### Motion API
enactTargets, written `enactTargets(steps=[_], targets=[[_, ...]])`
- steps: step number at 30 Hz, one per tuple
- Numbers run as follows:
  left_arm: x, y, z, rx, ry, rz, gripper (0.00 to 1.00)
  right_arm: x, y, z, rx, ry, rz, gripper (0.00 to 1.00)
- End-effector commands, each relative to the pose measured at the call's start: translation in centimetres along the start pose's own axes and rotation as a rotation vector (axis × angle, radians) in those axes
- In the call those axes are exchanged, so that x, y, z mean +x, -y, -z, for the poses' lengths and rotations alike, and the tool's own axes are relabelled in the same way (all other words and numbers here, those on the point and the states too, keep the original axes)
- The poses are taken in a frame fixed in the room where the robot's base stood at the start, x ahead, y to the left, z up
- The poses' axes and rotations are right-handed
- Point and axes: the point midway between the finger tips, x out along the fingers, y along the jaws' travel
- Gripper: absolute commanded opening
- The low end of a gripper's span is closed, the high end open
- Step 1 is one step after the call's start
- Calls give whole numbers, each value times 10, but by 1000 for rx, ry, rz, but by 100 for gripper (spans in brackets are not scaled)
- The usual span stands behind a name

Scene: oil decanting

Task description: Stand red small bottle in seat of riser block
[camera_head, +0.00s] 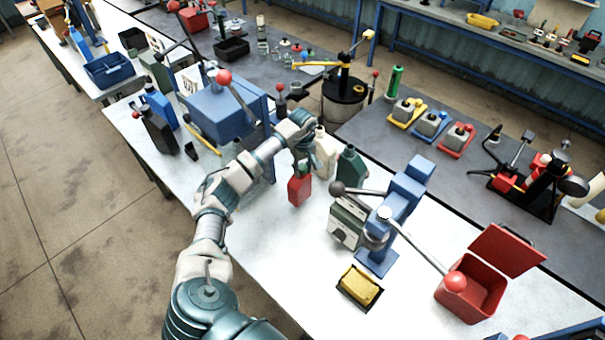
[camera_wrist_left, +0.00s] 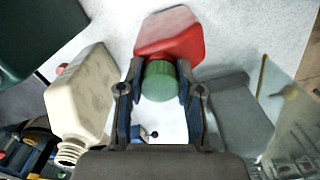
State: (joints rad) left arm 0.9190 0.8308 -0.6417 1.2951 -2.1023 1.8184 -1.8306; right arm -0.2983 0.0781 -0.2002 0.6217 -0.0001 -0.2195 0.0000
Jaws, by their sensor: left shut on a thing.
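The small red bottle (camera_head: 299,189) has a green cap and hangs upright or nearly so in my left gripper (camera_head: 303,165), over the white bench. In the left wrist view, the fingers of the left gripper (camera_wrist_left: 160,92) are shut around the green cap, and the red bottle (camera_wrist_left: 170,38) extends beyond them. I cannot tell whether its base touches the bench. I cannot clearly pick out the riser block or its seat; a plain grey shape (camera_wrist_left: 238,112) lies right of the fingers in the wrist view. My right gripper is not in view.
A cream bottle (camera_head: 324,152) and a dark green bottle (camera_head: 350,167) stand close right of my gripper. A blue press (camera_head: 408,188) and a green-grey box (camera_head: 346,222) stand nearby. A red bin (camera_head: 478,288) is at the lower right. Bare bench (camera_head: 270,225) lies below the bottle.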

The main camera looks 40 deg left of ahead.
Motion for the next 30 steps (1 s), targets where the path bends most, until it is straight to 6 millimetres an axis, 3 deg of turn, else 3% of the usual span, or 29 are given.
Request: enactTargets(steps=[7, 15, 16, 18, 30], targets=[[29, 0, 0, -1, 3, 2, 0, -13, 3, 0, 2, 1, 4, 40], [34, 1, 1, -1, 1, -1, 0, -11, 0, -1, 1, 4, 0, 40], [35, 1, 1, -1, 2, 1, 40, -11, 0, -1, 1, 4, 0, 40], [34, 1, 1, -1, 2, 1, 57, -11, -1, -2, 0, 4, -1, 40], [29, 0, 1, -1, 1, 0, 60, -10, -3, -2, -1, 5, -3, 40]])
